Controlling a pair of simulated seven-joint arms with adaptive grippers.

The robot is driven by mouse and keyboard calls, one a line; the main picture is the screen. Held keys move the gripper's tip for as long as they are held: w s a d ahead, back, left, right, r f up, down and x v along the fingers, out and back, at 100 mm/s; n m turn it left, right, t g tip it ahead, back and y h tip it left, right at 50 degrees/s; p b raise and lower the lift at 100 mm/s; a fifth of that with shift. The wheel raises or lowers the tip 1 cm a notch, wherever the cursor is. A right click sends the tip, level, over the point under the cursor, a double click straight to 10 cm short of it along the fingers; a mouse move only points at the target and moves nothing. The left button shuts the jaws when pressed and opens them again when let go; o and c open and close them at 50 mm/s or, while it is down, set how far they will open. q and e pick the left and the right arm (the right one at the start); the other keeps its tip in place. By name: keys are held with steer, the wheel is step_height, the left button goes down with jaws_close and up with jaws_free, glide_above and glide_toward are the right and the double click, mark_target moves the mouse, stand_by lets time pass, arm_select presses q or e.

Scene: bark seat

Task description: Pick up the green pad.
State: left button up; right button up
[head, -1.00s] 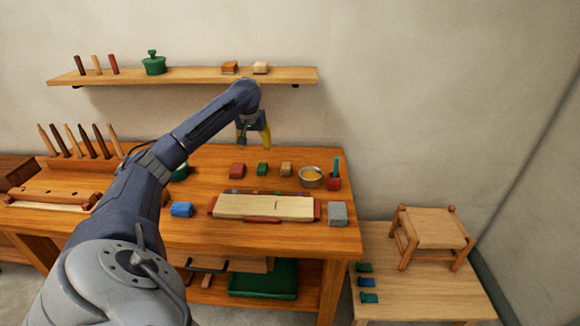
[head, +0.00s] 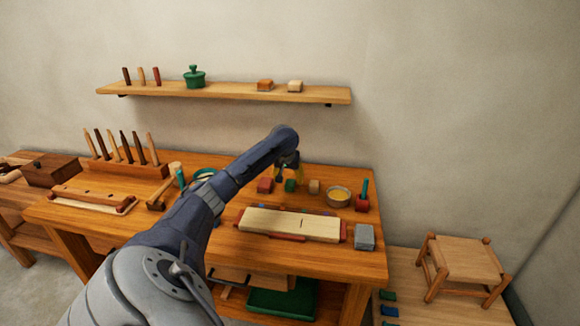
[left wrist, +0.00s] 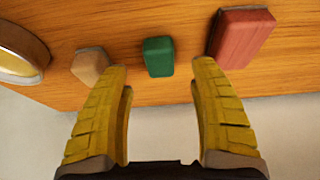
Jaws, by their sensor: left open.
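The green pad (head: 290,185) is a small block standing on the workbench between a red block and a tan block. It also shows in the left wrist view (left wrist: 158,57), beyond and between my fingertips. My left gripper (head: 288,172) is just above and behind the pad in the head view. In the left wrist view its two yellow fingers (left wrist: 161,72) are wide apart and nothing is between them. The pad looks apart from both fingers. My right gripper is in neither current view.
The red block (head: 265,185) and tan block (head: 314,187) flank the pad closely. A bowl (head: 338,195) with yellow contents and a red holder (head: 362,203) stand to the right. A pale board (head: 290,223) lies in front. A shelf (head: 225,91) hangs above.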

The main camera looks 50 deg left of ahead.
mark_target(290, 183)
arm_select(q)
steer(key=shift+x, duration=2.65)
steer(key=shift+c, duration=0.4)
steer(key=shift+r, duration=0.1)
steer(key=c, duration=1.2)
